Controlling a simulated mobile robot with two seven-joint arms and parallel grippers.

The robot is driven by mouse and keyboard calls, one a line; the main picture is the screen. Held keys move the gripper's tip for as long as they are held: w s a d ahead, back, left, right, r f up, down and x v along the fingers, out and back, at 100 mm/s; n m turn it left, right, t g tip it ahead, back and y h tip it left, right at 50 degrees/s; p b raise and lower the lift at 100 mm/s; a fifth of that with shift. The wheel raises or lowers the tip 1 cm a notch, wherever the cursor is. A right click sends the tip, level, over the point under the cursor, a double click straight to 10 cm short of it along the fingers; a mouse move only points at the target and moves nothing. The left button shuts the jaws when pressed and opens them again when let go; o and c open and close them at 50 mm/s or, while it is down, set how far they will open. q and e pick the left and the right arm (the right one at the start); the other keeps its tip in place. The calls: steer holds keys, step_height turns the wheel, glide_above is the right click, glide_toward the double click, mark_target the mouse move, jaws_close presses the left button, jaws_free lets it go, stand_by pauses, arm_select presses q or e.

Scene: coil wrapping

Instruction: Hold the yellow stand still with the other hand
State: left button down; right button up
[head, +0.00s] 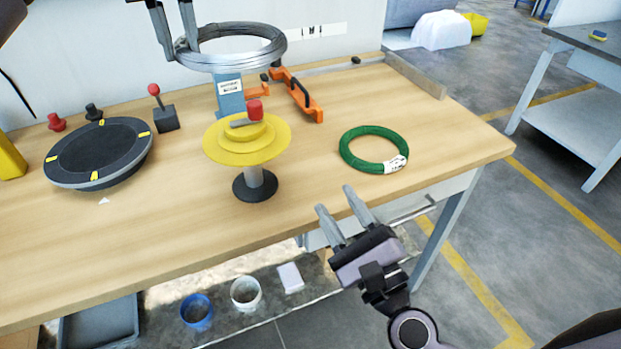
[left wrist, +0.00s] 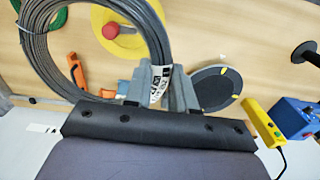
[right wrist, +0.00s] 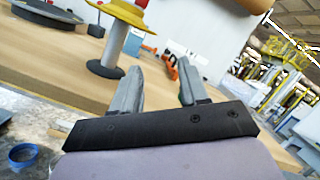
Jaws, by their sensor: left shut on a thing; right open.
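The yellow stand (head: 274,148) is a round yellow disc with a red knob on a grey post and dark round base, upright on the table. It also shows in the left wrist view (left wrist: 98,20) and the right wrist view (right wrist: 110,50). My left gripper (head: 174,50) is shut on a grey wire coil (head: 230,62), held raised behind the stand in the head view. The coil has a white label in the left wrist view (left wrist: 160,84). My right gripper (head: 335,208) is open and empty at the table's front edge, to the right of the stand and apart from it.
A green coil (head: 349,158) with a white label lies right of the stand. A black turntable (head: 98,155) with yellow marks and a red-knobbed lever (head: 166,118) are at left. An orange tool (head: 300,98) lies behind the stand. The front right tabletop (head: 450,150) is clear.

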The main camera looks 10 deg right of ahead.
mark_target(282, 137)
step_height(282, 137, up, 5)
steer(key=w+m+h, duration=0.3)
steer(key=m, duration=1.5)
steer(key=shift+w+a+f+m+g+y, duration=0.35)
steer(key=shift+w+a+m, duration=0.9)
steer(key=shift+w, duration=0.75)
steer(key=shift+w+a+m+g+y, duration=0.1)
steer(key=shift+w+a+m+g, duration=0.35)
steer(key=shift+w+a+m, duration=1.15)
steer(key=shift+w+a+f+m+g+y, duration=0.35)
steer(key=shift+w+a+m, duration=0.55)
steer(key=shift+w, duration=1.45)
steer(key=shift+d+r+m, duration=0.15)
steer(key=shift+d+m, duration=0.1)
steer(key=shift+c, duration=0.2)
